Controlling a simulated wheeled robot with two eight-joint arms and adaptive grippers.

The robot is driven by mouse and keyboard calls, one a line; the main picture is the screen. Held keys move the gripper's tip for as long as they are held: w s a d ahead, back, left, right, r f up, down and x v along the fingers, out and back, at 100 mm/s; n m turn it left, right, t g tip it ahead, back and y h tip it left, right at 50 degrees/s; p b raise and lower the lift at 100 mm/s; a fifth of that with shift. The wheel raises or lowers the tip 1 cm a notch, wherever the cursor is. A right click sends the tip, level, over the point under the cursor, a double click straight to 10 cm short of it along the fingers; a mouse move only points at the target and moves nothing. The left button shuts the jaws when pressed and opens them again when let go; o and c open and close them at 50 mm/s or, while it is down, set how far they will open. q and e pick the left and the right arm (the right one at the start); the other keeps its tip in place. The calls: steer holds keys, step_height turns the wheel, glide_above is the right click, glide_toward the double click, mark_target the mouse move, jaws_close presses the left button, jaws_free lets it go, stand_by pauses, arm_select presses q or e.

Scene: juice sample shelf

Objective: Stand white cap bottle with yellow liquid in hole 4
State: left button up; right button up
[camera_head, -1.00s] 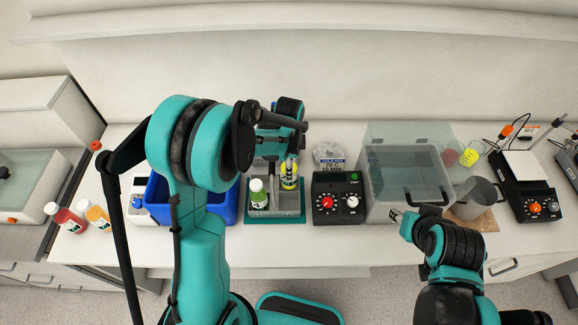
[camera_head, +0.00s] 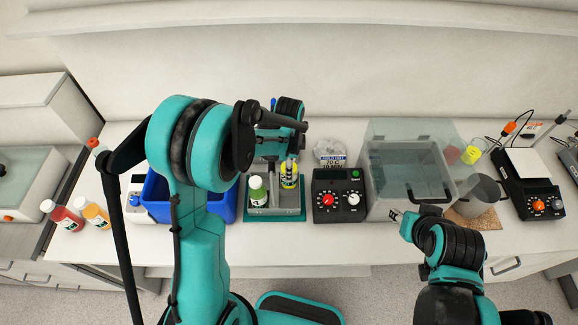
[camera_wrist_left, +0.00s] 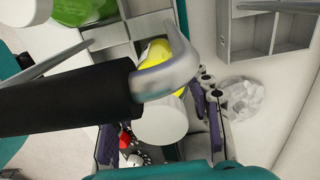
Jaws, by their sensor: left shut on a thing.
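The white cap bottle with yellow liquid (camera_head: 289,178) is held upright at the back right of the grey rack (camera_head: 276,213) with a teal base. My left gripper (camera_head: 286,158) is shut on it. In the left wrist view, its white cap (camera_wrist_left: 161,121) and some yellow (camera_wrist_left: 157,50) show, partly covered by gripper parts. I cannot tell whether its bottom is inside a compartment or just above it. A green bottle (camera_head: 257,193) with a white cap stands in the rack's left part. My right gripper (camera_head: 397,215) is empty, low in front of the clear box.
A blue bin (camera_head: 221,204) is left of the rack. A black device with knobs (camera_head: 339,205) and a clear box (camera_head: 389,200) are to its right. Red (camera_head: 63,216) and orange (camera_head: 95,214) bottles stand far left. The bench's front strip is mostly clear.

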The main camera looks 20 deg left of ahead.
stand_by(0.4)
arm_select(q)
steer(key=shift+f+b, duration=1.05)
steer(key=shift+b, duration=0.1)
steer(key=o, duration=1.6)
steer(key=shift+c, duration=0.2)
